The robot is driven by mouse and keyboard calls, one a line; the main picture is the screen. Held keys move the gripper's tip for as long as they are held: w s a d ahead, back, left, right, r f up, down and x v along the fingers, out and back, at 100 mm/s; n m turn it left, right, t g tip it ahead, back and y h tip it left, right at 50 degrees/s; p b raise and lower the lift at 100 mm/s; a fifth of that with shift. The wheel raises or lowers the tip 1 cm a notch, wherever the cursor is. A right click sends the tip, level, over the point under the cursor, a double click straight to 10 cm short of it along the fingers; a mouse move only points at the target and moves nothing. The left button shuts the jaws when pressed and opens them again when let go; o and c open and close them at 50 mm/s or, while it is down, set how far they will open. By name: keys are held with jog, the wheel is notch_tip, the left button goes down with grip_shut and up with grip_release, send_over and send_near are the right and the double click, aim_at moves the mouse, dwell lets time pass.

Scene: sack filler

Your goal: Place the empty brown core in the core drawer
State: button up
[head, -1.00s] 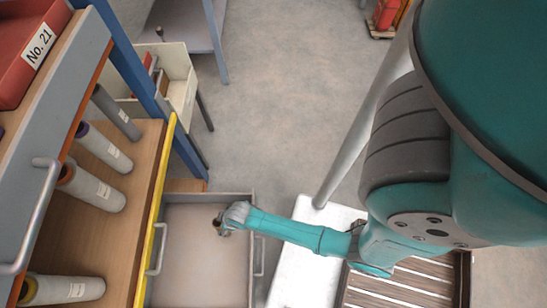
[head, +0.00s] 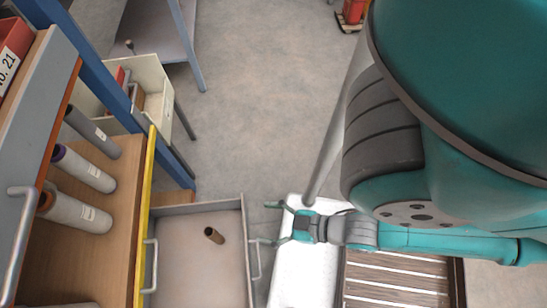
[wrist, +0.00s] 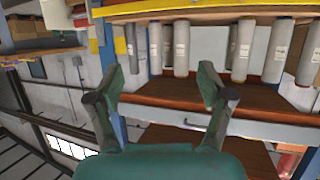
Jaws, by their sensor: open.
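The brown core (head: 214,235) is a short dark brown tube lying in the open grey drawer (head: 170,285), in the upper right part of its floor. Nothing touches it in the head view. My gripper (head: 272,222) is open and empty, to the right of the drawer, near its right wall and handle and beside a white surface. In the wrist view my gripper (wrist: 158,80) shows two spread teal fingers with nothing between them. The core is not visible in the wrist view.
Several grey rolls (head: 85,167) lie on a wooden shelf at left, behind a yellow edge (head: 145,190). A cream bin (head: 150,85) stands on a stand above the drawer. A white surface (head: 292,275) and slatted panel (head: 395,285) lie right.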

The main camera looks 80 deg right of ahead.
notch_tip(320, 180, up, 7)
jog(key=s+t, duration=0.1)
jog(key=shift+s+r, duration=0.15)
